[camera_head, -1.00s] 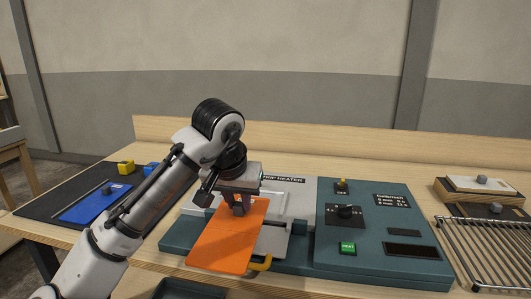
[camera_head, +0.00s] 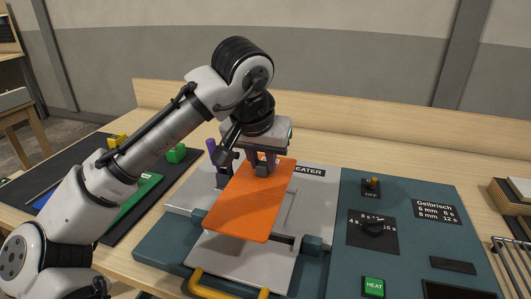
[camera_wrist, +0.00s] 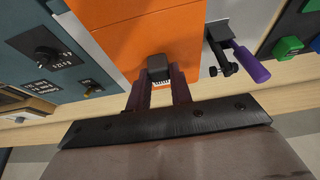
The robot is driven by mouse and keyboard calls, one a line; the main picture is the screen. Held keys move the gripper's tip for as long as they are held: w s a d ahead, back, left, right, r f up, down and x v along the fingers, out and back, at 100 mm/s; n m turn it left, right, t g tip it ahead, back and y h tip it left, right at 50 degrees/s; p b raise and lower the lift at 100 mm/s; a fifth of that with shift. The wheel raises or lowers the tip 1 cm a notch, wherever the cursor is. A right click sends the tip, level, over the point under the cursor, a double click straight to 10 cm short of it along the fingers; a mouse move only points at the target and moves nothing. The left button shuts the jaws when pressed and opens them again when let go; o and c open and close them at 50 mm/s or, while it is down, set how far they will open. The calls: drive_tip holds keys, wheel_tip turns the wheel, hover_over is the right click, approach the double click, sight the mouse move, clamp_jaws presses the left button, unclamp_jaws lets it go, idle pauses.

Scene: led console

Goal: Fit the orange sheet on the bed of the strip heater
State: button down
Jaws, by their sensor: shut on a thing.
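The orange sheet (camera_head: 250,206) is in the middle of the head view, over the grey bed (camera_head: 312,205) of the strip heater (camera_head: 155,249). My gripper (camera_head: 264,166) is shut on the sheet's far end, at a small dark grip block (camera_wrist: 158,66) between the fingers in the wrist view. The sheet looks about flat and seems to be a little above the bed; I cannot tell whether any edge touches. It covers much of the bed and part of the dark bar across the front. In the wrist view the orange sheet (camera_wrist: 140,30) runs away from the fingers.
A clamp with a purple handle (camera_head: 211,146) stands close to the sheet's left. A yellow handle (camera_head: 222,286) is at the heater's front. The control panel with knob (camera_head: 373,229) and green HEAT button (camera_head: 374,287) lies right. A dark mat (camera_head: 60,188) with coloured pieces lies left.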

sight(260, 180)
drive_tip(key=shift+s+f+b, duration=0.1)
drive_tip(key=shift+f+b, duration=0.5)
drive_tip(key=shift+f, duration=0.1)
wheel_tip(260, 180, down, 5)
drive_tip(key=b, duration=0.4)
drive_tip(key=shift+b, duration=0.35)
drive_tip(key=shift+s, duration=0.15)
drive_tip(key=shift+f+b, duration=0.4)
drive_tip(key=shift+f, duration=0.8)
idle(1.1)
drive_tip(key=c, duration=1.2)
unclamp_jaws()
drive_tip(key=shift+o, duration=0.2)
